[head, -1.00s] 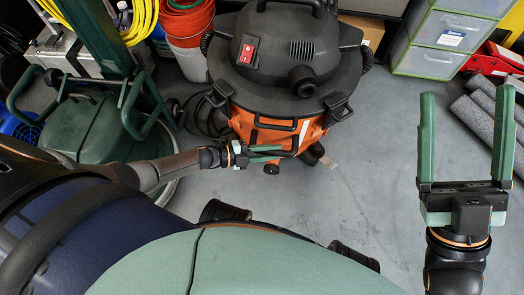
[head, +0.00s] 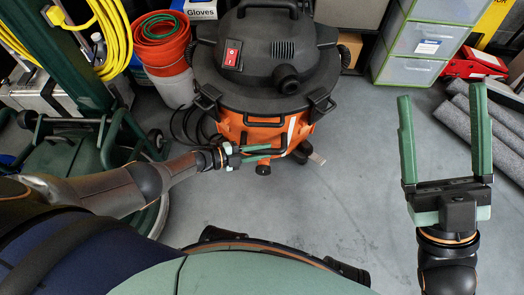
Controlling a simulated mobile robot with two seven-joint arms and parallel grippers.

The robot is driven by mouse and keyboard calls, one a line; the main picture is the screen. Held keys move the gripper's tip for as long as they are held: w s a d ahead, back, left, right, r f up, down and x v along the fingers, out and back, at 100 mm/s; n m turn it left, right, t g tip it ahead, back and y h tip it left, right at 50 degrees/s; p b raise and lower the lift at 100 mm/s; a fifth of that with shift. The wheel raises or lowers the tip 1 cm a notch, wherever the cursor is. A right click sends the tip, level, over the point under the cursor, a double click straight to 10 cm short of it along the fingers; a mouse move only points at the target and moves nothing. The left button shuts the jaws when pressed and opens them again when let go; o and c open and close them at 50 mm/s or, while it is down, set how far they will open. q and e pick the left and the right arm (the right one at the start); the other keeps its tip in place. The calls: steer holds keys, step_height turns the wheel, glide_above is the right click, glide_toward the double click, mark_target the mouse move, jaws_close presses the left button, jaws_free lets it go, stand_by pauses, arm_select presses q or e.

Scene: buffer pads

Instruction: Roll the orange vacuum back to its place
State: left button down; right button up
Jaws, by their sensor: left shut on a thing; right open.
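The orange vacuum (head: 296,131) has a black lid with a red switch and stands upright on casters on the floor, in the upper middle of the head view. My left gripper (head: 268,153) is at the vacuum's near side, low on the orange drum. It is shut on a black front handle of the vacuum, though the exact contact is small in the picture. My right gripper (head: 442,100) is open and empty, fingers pointing up the picture, well to the right of the vacuum.
A drawer unit (head: 425,42), a red jack (head: 472,66) and grey pads (head: 490,125) are at the right. A cardboard box (head: 350,46) is behind. Floor (head: 350,205) right of the vacuum is clear.

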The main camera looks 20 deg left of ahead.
arm_select(q)
steer(key=shift+a, duration=0.15)
steer(key=c, duration=0.7)
jaws_free()
steer(key=shift+s, duration=0.1)
steer(key=p+v, duration=0.3)
steer(key=v, duration=0.9)
steer(key=shift+a+r, duration=0.1)
steer(key=shift+r, duration=0.1)
steer(key=shift+s, duration=0.15)
